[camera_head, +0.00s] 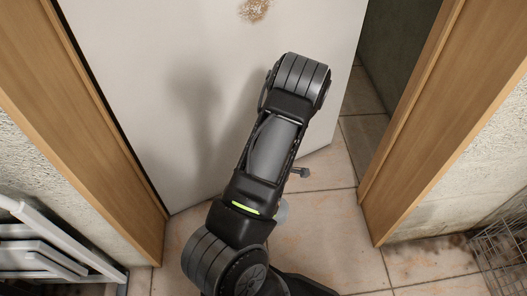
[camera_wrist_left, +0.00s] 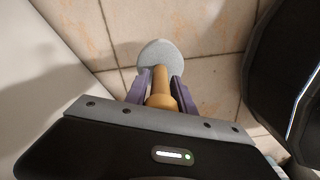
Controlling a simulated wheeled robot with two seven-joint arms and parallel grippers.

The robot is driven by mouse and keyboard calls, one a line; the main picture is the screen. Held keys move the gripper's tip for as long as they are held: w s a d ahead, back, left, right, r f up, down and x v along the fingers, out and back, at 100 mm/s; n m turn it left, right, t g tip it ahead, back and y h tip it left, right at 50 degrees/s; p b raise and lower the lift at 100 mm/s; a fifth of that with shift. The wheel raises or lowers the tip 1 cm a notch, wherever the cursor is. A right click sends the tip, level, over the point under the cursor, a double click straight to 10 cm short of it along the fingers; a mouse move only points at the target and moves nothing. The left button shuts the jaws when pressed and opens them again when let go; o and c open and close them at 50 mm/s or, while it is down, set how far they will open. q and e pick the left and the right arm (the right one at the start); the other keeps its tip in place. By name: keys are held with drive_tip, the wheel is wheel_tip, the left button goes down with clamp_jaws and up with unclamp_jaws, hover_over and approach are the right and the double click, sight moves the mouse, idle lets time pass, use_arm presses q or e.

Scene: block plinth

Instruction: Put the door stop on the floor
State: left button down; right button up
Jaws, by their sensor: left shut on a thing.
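The door stop (camera_wrist_left: 161,95) has a tan wooden post and a round grey disc at its far end. My left gripper (camera_wrist_left: 160,78) is shut on the post in the left wrist view, with one purple finger on each side. The disc points away from the gripper towards the floor tiles (camera_wrist_left: 98,38); I cannot tell whether it touches them. In the head view only a pale edge of the disc (camera_head: 281,211) shows beside my arm, which hides the rest and the fingers. My right gripper is in neither view.
A white door (camera_head: 130,90) stands ajar, with a dark gap to its right. Wooden door frame posts (camera_head: 425,130) stand on both sides. A white rack (camera_head: 50,245) is at the lower left, a wire basket (camera_head: 500,250) at the lower right. Tiled floor (camera_head: 320,215) is clear between the posts.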

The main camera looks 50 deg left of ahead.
use_arm(q)
drive_tip(key=w+d+r+m, duration=0.4)
drive_tip(key=w+r+m, duration=0.5)
drive_tip(key=r+m, duration=0.1)
drive_tip(key=w+d+r+m, duration=0.5)
drive_tip(key=w+r+m, duration=0.4)
drive_tip(key=w+r, duration=0.15)
drive_tip(key=w+d+r+m, duration=0.4)
drive_tip(key=d+r+m, duration=0.1)
drive_tip(key=d+r, duration=0.6)
drive_tip(key=shift+w+r+m, duration=0.4)
drive_tip(key=shift+r, duration=0.45)
drive_tip(key=shift+s+d, duration=0.1)
